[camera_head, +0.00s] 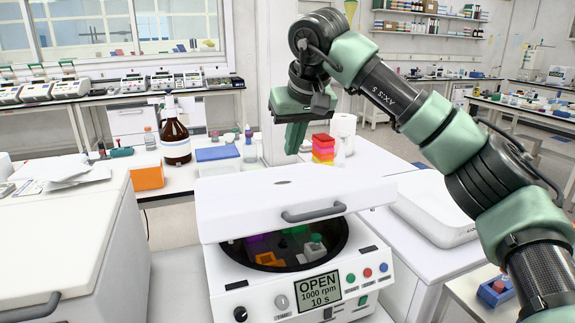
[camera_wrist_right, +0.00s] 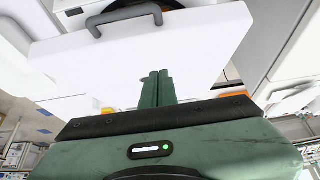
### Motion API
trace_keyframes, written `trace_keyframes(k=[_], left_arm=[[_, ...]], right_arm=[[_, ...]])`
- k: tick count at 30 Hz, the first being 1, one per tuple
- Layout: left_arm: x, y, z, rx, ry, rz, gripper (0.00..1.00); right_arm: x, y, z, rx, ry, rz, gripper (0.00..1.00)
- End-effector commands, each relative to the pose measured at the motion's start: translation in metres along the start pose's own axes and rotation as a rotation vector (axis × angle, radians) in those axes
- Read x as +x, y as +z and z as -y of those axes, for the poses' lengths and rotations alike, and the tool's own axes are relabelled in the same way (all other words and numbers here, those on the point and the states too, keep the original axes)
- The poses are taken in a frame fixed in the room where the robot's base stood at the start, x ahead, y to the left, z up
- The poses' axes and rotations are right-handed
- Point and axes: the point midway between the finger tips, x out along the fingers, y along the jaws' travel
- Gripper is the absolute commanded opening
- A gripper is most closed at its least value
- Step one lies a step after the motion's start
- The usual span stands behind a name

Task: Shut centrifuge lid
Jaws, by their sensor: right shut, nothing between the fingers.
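The white centrifuge (camera_head: 222,291) stands in front of me, and its display reads OPEN, 1000 rpm, 10 s. Its white lid (camera_head: 250,200) is raised and tilted, with a grey handle (camera_head: 314,212) along its front edge. Under the lid, the dark bowl shows purple, orange and green inserts. My right gripper (camera_head: 293,138) is above and behind the lid, its green fingers together and pointing down. In the right wrist view the shut fingers (camera_wrist_right: 157,88) show in front of the lid (camera_wrist_right: 210,50), with the handle (camera_wrist_right: 124,18) beyond; I cannot tell whether they touch it. My left gripper is not in view.
Behind the centrifuge, the bench holds a brown bottle (camera_head: 175,140), an orange box (camera_head: 147,176), a blue-lidded box (camera_head: 217,155) and stacked coloured racks (camera_head: 323,149). A white device (camera_head: 435,208) stands to the right, and a large white unit (camera_head: 70,235) to the left.

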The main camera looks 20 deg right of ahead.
Motion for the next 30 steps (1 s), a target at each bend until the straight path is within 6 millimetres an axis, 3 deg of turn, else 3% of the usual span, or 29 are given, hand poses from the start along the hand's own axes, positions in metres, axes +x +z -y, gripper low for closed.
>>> trace_keyframes(k=[5, 16, 22, 30], left_arm=[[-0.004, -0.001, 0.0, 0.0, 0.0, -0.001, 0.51], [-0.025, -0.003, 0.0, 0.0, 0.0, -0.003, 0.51], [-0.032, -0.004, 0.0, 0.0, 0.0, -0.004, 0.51], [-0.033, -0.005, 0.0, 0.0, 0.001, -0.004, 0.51]], right_arm=[[0.024, 0.001, 0.0, -0.001, 0.0, 0.005, 0.0], [0.101, 0.001, 0.002, -0.001, -0.004, 0.005, 0.0], [0.119, 0.022, 0.001, -0.001, -0.004, 0.003, 0.0], [0.127, 0.03, 0.002, -0.001, -0.005, 0.0, 0.0]])
